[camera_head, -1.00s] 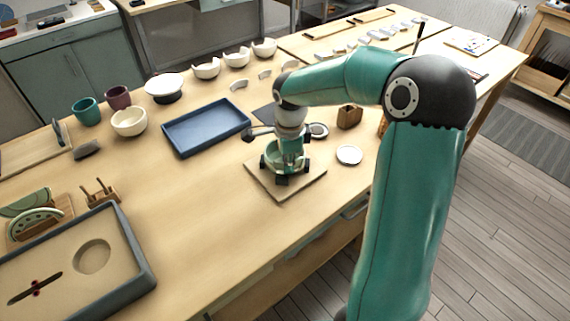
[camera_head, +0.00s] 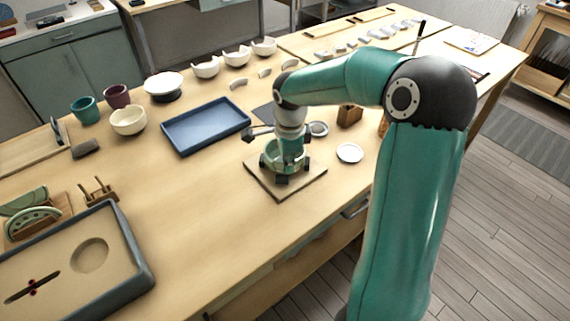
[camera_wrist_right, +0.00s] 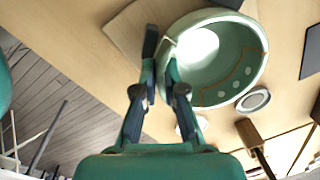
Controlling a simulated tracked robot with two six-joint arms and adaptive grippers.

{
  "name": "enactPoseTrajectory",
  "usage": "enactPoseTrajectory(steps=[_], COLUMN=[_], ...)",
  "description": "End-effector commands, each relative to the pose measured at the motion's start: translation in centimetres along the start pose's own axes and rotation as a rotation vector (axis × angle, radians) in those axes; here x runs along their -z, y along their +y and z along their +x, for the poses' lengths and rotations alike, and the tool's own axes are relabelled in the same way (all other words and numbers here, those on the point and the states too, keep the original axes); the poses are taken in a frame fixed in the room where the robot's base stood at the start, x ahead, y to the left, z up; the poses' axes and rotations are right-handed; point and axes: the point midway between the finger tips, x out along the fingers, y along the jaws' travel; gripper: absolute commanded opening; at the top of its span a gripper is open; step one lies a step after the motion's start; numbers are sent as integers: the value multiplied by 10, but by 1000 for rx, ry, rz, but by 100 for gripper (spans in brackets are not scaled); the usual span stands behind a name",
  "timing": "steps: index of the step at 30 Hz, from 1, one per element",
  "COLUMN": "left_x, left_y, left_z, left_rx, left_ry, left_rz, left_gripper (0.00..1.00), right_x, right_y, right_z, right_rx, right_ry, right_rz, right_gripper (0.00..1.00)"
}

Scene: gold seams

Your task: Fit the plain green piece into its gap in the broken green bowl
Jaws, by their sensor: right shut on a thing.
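The broken green bowl (camera_head: 269,161) stands on a square wooden board (camera_head: 312,189), partly hidden by my right gripper (camera_head: 291,160). In the right wrist view the bowl (camera_wrist_right: 232,80) shows its pale green inside, thin gold seams and a few light oval marks. My right gripper (camera_wrist_right: 162,75) is shut on the plain green piece (camera_wrist_right: 164,48) at the left side of the bowl's wall. The fingers hide most of the piece, and I cannot tell whether it sits fully in its gap. My left gripper is not in view.
A blue tray (camera_head: 207,127) lies left of the board. A small white dish (camera_head: 349,153) and a wooden block (camera_head: 349,116) are to its right. A sand tray (camera_head: 140,272) and a wooden rack (camera_head: 98,190) stand at the lower left. The table's front centre is clear.

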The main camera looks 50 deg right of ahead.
Motion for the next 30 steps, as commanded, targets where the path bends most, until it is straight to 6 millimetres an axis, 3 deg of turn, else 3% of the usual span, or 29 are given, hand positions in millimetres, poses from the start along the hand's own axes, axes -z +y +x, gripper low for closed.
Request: enactPoseTrajectory(steps=[30], left_x=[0], left_y=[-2], left_z=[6], left_rx=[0], left_ry=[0], left_rz=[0], left_gripper=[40], right_x=[0], right_y=[0], right_z=[0], right_rx=[1], right_ry=[0], right_rz=[0], right_gripper=[0])
